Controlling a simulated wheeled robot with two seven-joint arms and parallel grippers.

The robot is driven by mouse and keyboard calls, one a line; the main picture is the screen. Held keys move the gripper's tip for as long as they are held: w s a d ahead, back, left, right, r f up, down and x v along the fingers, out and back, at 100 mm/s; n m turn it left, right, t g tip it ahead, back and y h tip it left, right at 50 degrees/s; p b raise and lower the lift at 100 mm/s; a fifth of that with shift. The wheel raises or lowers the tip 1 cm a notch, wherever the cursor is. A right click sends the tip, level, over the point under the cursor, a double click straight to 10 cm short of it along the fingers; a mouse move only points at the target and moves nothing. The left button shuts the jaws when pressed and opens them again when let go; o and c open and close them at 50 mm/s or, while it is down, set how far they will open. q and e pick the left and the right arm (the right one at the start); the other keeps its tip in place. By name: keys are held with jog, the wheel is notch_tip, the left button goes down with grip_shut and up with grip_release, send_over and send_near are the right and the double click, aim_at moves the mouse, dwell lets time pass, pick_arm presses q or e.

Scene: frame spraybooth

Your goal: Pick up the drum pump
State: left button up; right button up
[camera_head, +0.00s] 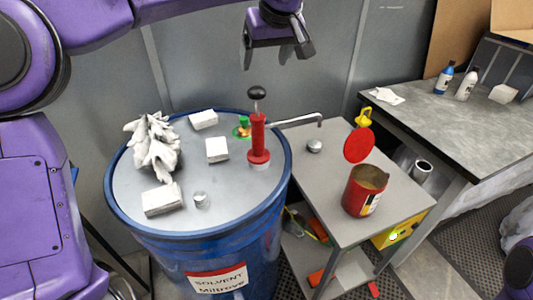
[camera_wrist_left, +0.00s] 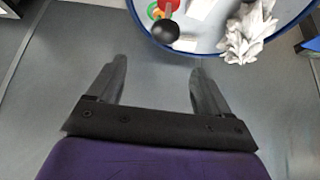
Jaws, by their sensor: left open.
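The drum pump (camera_head: 258,140) has a red body, a black ball handle on top and a metal spout pointing right. It stands upright on the lid of the blue solvent drum (camera_head: 118,212). In the left wrist view the pump's black knob (camera_wrist_left: 165,31) shows near the top edge, beyond the fingertips, with the drum (camera_wrist_left: 205,48) around it. My left gripper (camera_head: 270,55) is open and empty, above and behind the pump, apart from it. My right gripper is not in view.
White blocks (camera_head: 217,150), a crumpled white cloth (camera_head: 153,146) and a small metal cylinder (camera_head: 201,200) lie on the drum lid. A cart (camera_head: 330,225) with a red can (camera_head: 364,190) stands to the right. A grey workbench (camera_head: 440,125) is beyond it.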

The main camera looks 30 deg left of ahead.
aim_at(257, 88)
pick_arm(q)
jog(key=x, duration=0.4)
jog(key=s+b+x, duration=0.1)
jog(key=x, duration=0.4)
jog(key=f+x, duration=0.1)
jog(key=x, duration=0.3)
jog(key=shift+s+d+f, duration=0.1)
jog(key=shift+d, duration=0.15)
grip_shut()
jog(key=shift+r, duration=0.25)
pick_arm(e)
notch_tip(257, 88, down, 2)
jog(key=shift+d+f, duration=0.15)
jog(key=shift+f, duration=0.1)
